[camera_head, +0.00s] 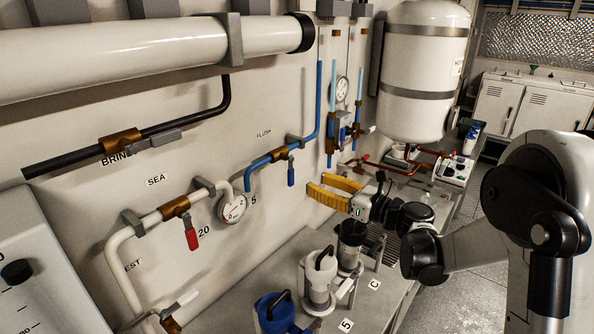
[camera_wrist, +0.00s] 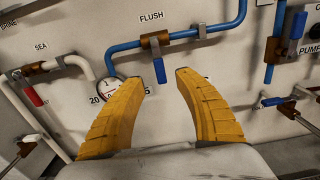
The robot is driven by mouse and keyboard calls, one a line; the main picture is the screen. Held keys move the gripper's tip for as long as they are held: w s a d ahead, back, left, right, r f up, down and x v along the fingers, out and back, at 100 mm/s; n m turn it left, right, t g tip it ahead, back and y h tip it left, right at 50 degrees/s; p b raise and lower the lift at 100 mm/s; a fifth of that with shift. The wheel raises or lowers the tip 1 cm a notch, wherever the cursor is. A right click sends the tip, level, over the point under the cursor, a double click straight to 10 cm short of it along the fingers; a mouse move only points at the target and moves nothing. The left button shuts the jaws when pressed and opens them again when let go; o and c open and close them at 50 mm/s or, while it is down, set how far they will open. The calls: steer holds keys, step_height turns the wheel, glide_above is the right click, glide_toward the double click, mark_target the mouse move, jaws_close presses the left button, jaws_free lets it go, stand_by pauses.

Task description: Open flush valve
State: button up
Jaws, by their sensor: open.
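The flush valve is a brass body (camera_head: 280,154) on the blue pipe below the FLUSH label, with a blue handle (camera_head: 291,177) hanging straight down, across the pipe's run. In the wrist view, the brass body (camera_wrist: 154,43) is ahead and the blue handle (camera_wrist: 160,69) shows in the gap between my fingertips, nearer the left one. My gripper (camera_head: 317,184) has yellow fingers, is open and empty, and points at the wall just right of the handle in the head view. In the wrist view, my gripper (camera_wrist: 162,77) has both fingers spread. I see no contact with the handle.
A red-handled valve (camera_head: 191,238) and a round gauge (camera_head: 232,207) are on the wall at left. Several canisters, including a blue one (camera_head: 275,315), stand on the bench below. Another blue pipe with a blue handle (camera_wrist: 272,101) is at right in the wrist view.

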mark_target(293, 174)
steer(key=b+x, duration=0.1)
steer(key=x, duration=0.8)
steer(key=shift+w+a+b, duration=0.2)
steer(key=shift+a+b, duration=0.1)
steer(key=shift+a, duration=0.05)
steer(key=shift+c, duration=0.5)
jaws_close()
